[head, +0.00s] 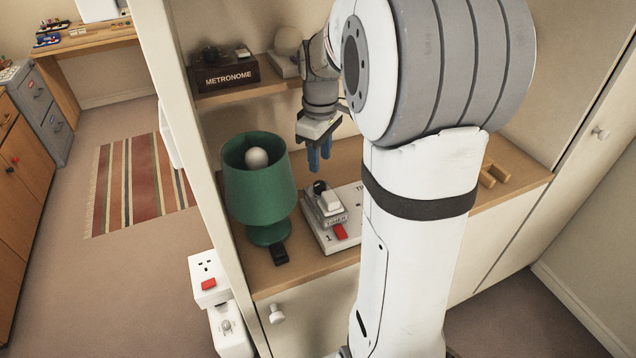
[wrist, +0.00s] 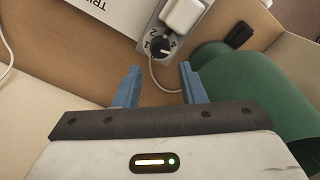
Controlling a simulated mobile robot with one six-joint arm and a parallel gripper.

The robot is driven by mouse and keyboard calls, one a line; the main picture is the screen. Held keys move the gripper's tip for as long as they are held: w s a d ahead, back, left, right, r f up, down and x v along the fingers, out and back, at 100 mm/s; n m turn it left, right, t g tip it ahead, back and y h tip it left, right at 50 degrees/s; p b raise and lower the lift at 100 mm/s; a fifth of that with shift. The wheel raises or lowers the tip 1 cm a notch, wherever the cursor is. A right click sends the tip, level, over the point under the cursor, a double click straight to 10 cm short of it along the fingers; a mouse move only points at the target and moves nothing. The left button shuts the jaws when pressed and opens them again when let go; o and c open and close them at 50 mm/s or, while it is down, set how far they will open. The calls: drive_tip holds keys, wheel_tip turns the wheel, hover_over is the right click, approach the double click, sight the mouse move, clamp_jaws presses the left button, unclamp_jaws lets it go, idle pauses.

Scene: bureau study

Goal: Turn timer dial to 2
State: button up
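The timer (head: 325,212) is a pale block standing on a white socket strip (head: 315,236) on the wooden shelf. Its round black dial (head: 319,187) faces up, and a white plug (head: 330,201) sits beside it. In the wrist view the dial (wrist: 160,47) has numbers around it, with 1, 2 and 4 partly readable; I cannot tell its exact setting. My gripper (head: 319,166) points down above and behind the timer. Its blue fingers (wrist: 160,76) are open and empty, apart from the dial, which lies just beyond the fingertips in the wrist view.
A green lamp (head: 258,185) stands left of the timer, with a small black object (head: 279,253) at its foot. A metronome box (head: 226,77) is on the upper shelf. A cable (wrist: 155,75) runs near the dial. Wooden pegs (head: 490,174) lie right of my arm.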

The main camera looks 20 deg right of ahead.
sight(320, 183)
wheel_tip(320, 183, down, 8)
drive_tip(key=shift+r, duration=0.1)
idle(0.4)
drive_tip(key=c, duration=0.7)
